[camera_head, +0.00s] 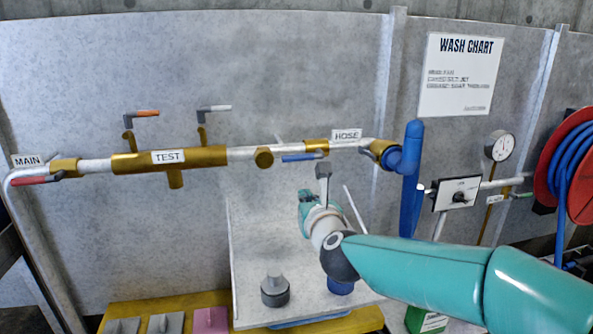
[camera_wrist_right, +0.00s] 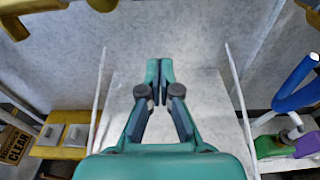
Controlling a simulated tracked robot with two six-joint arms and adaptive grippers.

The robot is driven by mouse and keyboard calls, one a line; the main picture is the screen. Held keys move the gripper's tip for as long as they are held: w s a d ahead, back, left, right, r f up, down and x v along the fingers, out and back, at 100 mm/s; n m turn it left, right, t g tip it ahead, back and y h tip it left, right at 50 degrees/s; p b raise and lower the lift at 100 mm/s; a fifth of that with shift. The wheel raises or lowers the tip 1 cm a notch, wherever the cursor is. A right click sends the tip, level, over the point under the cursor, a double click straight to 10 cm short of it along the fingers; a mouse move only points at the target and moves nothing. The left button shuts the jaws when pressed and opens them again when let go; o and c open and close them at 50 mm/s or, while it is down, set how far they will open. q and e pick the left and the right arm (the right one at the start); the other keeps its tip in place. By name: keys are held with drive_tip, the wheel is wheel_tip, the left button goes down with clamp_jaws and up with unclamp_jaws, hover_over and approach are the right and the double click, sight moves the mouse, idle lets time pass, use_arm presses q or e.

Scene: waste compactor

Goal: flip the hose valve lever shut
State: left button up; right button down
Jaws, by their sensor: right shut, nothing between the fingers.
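The hose valve (camera_head: 316,147) is a brass body on the white pipe, beside the HOSE label (camera_head: 346,135). Its blue lever (camera_head: 302,157) lies about level, along the pipe and just below it, pointing left. My right gripper (camera_head: 305,197) is below the lever and apart from it in the head view, partly hidden by my own wrist. In the right wrist view its teal fingers (camera_wrist_right: 159,72) are shut and empty, pointing at the grey wall. The blue lever cannot be made out in that view. My left gripper is not in view.
Other levers on the pipe are red (camera_head: 28,180), orange (camera_head: 146,113) and white (camera_head: 219,108). A thick blue hose (camera_head: 411,180) hangs to the right, near a gauge (camera_head: 499,146) and a red hose reel (camera_head: 579,170). A white panel (camera_head: 250,260) stands below the pipe.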

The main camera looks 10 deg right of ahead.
sight(301, 155)
drive_tip(key=w+r+p, duration=0.2)
drive_tip(key=w+p, duration=0.4)
drive_tip(key=w, duration=0.3)
drive_tip(key=shift+r+p, duration=0.25)
drive_tip(key=shift+p, duration=0.1)
drive_tip(key=shift+a+r+m+b, duration=0.1)
drive_tip(key=shift+r+m+b, duration=0.15)
drive_tip(key=shift+b, duration=0.35)
